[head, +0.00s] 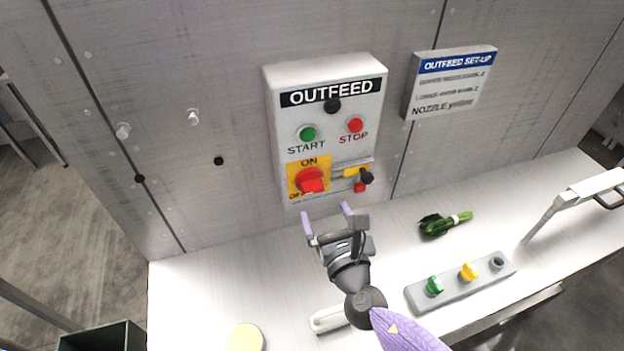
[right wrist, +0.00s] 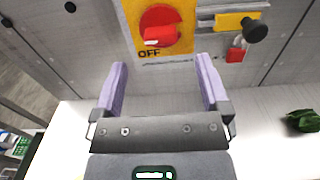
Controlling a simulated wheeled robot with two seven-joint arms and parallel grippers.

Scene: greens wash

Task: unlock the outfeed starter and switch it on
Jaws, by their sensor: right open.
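The grey starter box (head: 278,140), marked OUTFEED, is fixed to the metal wall. Its red rotary switch (head: 311,181) sits on a yellow plate with ON above and OFF at lower left; the switch also shows in the right wrist view (right wrist: 160,28). Right of it is a slide bolt with a black knob (head: 367,178) and a yellow strip. A small red block (right wrist: 235,55), perhaps a padlock, is just below the strip. My right gripper (head: 327,213) is open and empty, below the switch, its fingers pointing at the box. My left gripper is out of view.
The box carries a green START button (head: 308,133) and a red STOP button (head: 355,125). A set-up sign (head: 452,82) hangs to the right. On the white counter are tied greens (head: 444,223) and a grey nozzle rack (head: 415,295). Wall pegs (head: 193,117) stick out at left.

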